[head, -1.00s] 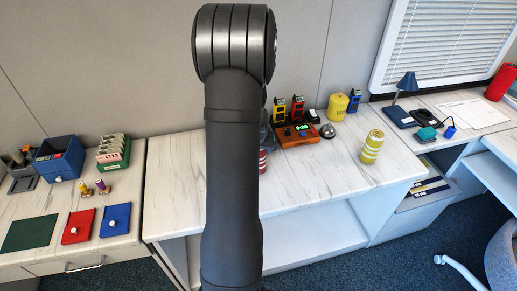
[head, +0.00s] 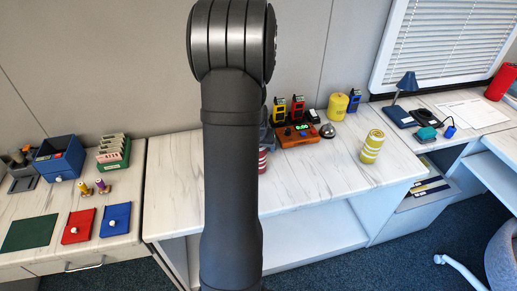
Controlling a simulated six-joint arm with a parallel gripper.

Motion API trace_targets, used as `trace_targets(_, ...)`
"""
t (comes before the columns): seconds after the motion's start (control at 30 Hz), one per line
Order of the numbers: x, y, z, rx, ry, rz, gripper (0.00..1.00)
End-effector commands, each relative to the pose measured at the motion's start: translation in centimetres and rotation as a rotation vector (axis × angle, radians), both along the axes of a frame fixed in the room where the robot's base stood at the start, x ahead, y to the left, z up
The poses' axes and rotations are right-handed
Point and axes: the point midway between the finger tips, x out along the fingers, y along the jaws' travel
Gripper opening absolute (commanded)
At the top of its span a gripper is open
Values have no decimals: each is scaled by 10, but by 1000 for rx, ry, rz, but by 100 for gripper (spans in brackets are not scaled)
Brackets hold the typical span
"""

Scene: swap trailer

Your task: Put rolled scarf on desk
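A yellow-and-white striped roll (head: 372,147), which looks like a rolled scarf, stands upright on the marble-topped middle table (head: 320,180). A red-and-white striped roll (head: 263,161) shows only as a narrow strip beside my arm; the rest is hidden. I cannot tell whether it stands on the table or is held. A small dark grey part beside my arm, just above the red roll, may be my gripper (head: 269,138). Its fingers are hidden behind my arm. The right-hand desk (head: 482,124) holds a blue lamp (head: 402,90) and papers.
An orange control box (head: 296,136), a silver bell (head: 328,131) and a yellow canister (head: 338,107) stand at the table's back. The left desk (head: 110,205) holds a blue box (head: 60,158), card rack and coloured pads. The table's front right is clear.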

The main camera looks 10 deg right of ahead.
Motion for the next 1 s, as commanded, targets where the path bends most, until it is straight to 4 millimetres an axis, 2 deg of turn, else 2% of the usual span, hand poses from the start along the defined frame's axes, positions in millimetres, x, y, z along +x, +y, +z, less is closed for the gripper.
trace_targets(0.3, -20, 8, 53, -1, -4, 0, 78)
trace_targets(0.5, -30, 13, 79, 0, -2, 0, 78)
trace_targets(0.63, -35, 14, 89, 0, 0, 0, 78)
trace_targets(0.7, -36, 15, 92, 0, 0, 0, 81)
trace_targets(1.0, -37, 15, 95, 0, 1, 0, 81)
